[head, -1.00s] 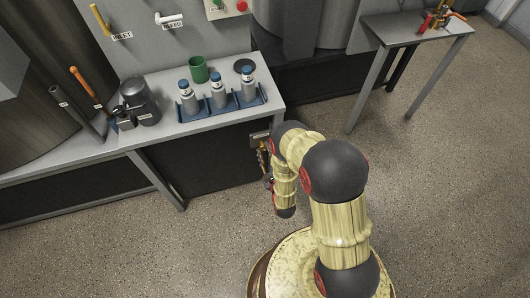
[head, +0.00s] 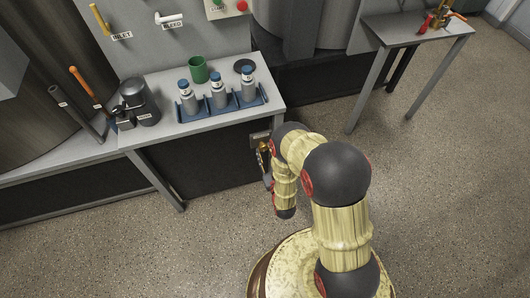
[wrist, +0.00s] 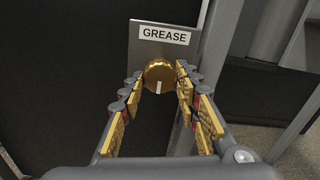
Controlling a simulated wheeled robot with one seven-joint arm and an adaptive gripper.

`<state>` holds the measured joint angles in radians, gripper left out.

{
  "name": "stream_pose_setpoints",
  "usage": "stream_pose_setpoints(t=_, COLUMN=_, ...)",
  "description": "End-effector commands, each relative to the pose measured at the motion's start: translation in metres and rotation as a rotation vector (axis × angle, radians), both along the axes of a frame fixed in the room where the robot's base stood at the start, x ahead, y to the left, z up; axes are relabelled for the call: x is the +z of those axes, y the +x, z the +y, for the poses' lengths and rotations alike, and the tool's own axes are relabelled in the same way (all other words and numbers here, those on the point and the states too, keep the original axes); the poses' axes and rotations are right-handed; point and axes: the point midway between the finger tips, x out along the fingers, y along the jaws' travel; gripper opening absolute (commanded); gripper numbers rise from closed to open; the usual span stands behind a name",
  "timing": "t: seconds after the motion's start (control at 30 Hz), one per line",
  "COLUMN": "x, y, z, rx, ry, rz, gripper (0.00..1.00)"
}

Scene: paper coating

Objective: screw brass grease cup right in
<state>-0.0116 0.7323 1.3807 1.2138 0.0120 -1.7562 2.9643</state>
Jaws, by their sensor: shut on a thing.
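The brass grease cup (wrist: 160,76) sits on a grey plate (wrist: 150,52) labelled GREASE in the wrist view. It is a round knurled brass cap with a white mark that points down in the picture. My gripper (wrist: 161,84) is shut on the grease cup, with one finger pad at its left side and one at its right. In the head view my gripper (head: 264,160) is small and partly hidden by my arm, beside the bench's right front leg. How deep the cup's thread sits is hidden.
The bench (head: 215,128) above holds a blue rack (head: 262,95) of several blue-capped bottles, a green cup (head: 198,70) and a dark metal jug (head: 143,103). A smaller table (head: 400,30) stands at the right. The floor between is clear.

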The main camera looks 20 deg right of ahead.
Motion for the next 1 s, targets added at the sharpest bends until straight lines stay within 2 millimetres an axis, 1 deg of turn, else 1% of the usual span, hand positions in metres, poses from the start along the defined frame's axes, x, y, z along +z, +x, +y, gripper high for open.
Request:
stream_pose_setpoints(t=0.17, x=-0.001, y=-0.001, z=0.0, rx=-0.001, ry=0.0, rz=0.004, gripper=0.07)
stream_pose_setpoints(t=0.2, x=-0.002, y=-0.001, z=0.0, rx=-0.001, ry=-0.001, rz=0.004, gripper=0.34)
stream_pose_setpoints(t=0.5, x=-0.001, y=0.0, z=0.0, rx=0.0, ry=-0.001, rz=0.001, gripper=0.51)
stream_pose_setpoints(t=0.83, x=0.0, y=-0.003, z=0.0, rx=0.0, ry=-0.001, rz=0.001, gripper=0.51)
stream_pose_setpoints(t=0.93, x=-0.001, y=-0.012, z=0.0, rx=0.001, ry=-0.001, rz=0.002, gripper=0.51)
stream_pose_setpoints(t=1.0, x=-0.001, y=-0.023, z=0.0, rx=0.0, ry=-0.001, rz=0.003, gripper=0.51)
